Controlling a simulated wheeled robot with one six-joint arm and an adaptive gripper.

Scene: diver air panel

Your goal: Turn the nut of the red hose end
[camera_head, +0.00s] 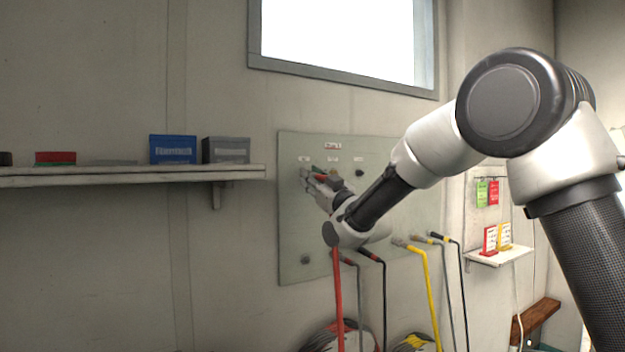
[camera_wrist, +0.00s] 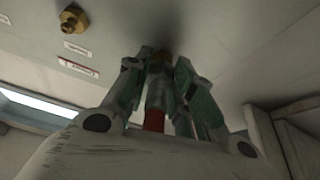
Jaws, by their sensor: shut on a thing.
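My gripper (camera_head: 318,180) is up against the grey wall panel (camera_head: 300,235), near its upper left. In the wrist view my gripper (camera_wrist: 160,62) is shut on the red hose end (camera_wrist: 154,119), with a finger on each side of its grey metal nut (camera_wrist: 160,92). A brass fitting (camera_wrist: 163,57) on the panel shows just past the nut; I cannot tell how far they are joined. A bit of the red hose end (camera_head: 320,177) shows between the fingers in the head view. The red hose (camera_head: 337,295) hangs below, its upper run hidden by my wrist.
A free brass port (camera_wrist: 73,18) is on the panel beside printed labels. Yellow hose (camera_head: 425,290) and dark hoses hang below the panel, right of my wrist. A shelf (camera_head: 110,179) with boxes is at left. A small shelf (camera_head: 497,257) with tags is at right.

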